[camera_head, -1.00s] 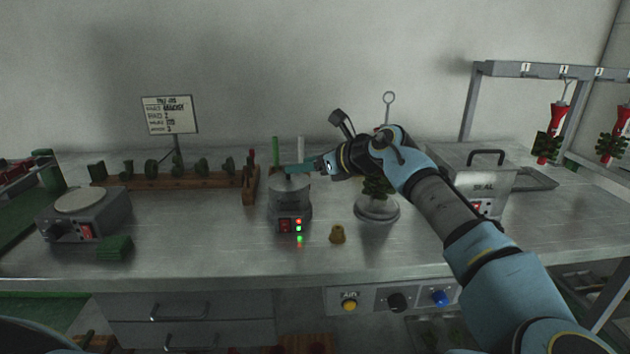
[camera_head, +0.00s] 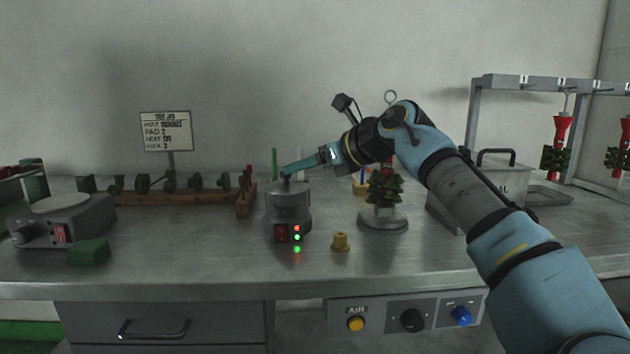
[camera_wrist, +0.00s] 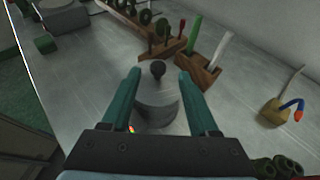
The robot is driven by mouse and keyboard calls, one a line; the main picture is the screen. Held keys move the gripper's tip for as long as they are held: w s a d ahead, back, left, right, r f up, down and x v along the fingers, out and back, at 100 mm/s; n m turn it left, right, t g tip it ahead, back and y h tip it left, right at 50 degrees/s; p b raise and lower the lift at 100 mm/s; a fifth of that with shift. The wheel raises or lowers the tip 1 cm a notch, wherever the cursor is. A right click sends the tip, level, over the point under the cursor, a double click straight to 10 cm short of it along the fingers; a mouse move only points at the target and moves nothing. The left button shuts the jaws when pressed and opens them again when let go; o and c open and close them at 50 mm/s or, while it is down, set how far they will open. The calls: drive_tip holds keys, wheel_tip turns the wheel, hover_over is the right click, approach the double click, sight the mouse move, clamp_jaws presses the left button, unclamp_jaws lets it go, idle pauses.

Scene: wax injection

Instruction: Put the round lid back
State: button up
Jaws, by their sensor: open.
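The grey wax pot (camera_head: 288,215) stands on the metal bench with a red switch and lit lamps on its front. The round lid (camera_head: 287,188) appears to lie on its top, with a dark knob upward; the lid's seating is too small to judge. In the wrist view the knob (camera_wrist: 157,69) shows between the two teal fingertips. My gripper (camera_head: 287,172) slants down from the right to the knob. My gripper (camera_wrist: 160,74) is open, a finger on either side, with a gap between fingers and knob. The pot's body (camera_wrist: 155,108) is partly hidden behind the fingers.
A brass piece (camera_head: 340,242) and a wax tree on a round stand (camera_head: 383,222) are right of the pot. A wooden rack (camera_head: 170,204) and a grey heater (camera_head: 62,222) are left. A lidded box (camera_head: 505,178) stands far right. Bare bench lies in front.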

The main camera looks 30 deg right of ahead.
drive_tip(key=p+v, duration=0.1)
drive_tip(key=v, duration=0.2)
drive_tip(key=shift+a+p, duration=0.15)
drive_tip(key=shift+p, duration=0.25)
